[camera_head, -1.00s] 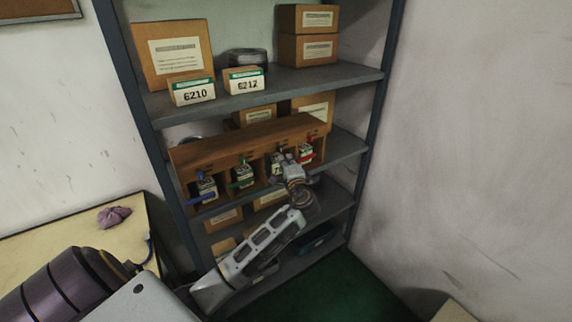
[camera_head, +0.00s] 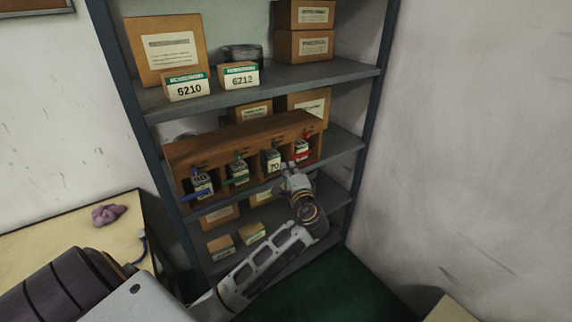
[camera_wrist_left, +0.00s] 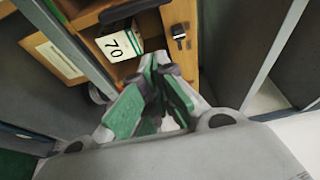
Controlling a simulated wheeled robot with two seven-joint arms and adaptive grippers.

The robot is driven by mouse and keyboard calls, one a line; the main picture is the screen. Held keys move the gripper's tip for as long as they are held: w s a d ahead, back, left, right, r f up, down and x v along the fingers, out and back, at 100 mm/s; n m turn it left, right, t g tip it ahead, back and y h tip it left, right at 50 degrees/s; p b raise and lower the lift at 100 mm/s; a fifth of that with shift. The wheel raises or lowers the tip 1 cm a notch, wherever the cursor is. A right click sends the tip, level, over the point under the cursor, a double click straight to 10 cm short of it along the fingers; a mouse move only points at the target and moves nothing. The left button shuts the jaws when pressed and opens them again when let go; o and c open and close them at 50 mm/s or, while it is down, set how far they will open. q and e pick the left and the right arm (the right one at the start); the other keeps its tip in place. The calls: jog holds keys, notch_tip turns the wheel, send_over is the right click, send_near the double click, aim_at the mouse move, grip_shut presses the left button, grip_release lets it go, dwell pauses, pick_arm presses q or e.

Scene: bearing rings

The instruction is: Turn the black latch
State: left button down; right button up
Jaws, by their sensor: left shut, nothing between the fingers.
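A wooden rack (camera_head: 245,135) on the shelf has several bays with coloured latches. The third bay from the left holds a box marked 70 (camera_head: 271,161), which also shows in the left wrist view (camera_wrist_left: 116,45). A dark bar (camera_wrist_left: 128,10) beside that box in the wrist view looks like the black latch. In the head view the latch is too small to make out clearly. My left gripper (camera_head: 287,171) is just below and right of the 70 box. In the wrist view its green-padded fingers (camera_wrist_left: 155,82) are shut and empty, apart from the bar. My right gripper is not in view.
Blue (camera_head: 196,197), green (camera_head: 237,181) and red (camera_head: 303,155) latches cross the other bays. A small black fitting (camera_wrist_left: 180,37) sits on the wood in the wrist view. Cartons (camera_head: 165,50) stand above; a shelf post (camera_head: 368,120) is at the right.

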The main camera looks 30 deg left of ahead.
pick_arm(q)
jog(key=shift+v, duration=1.15)
jog(key=shift+f, duration=0.1)
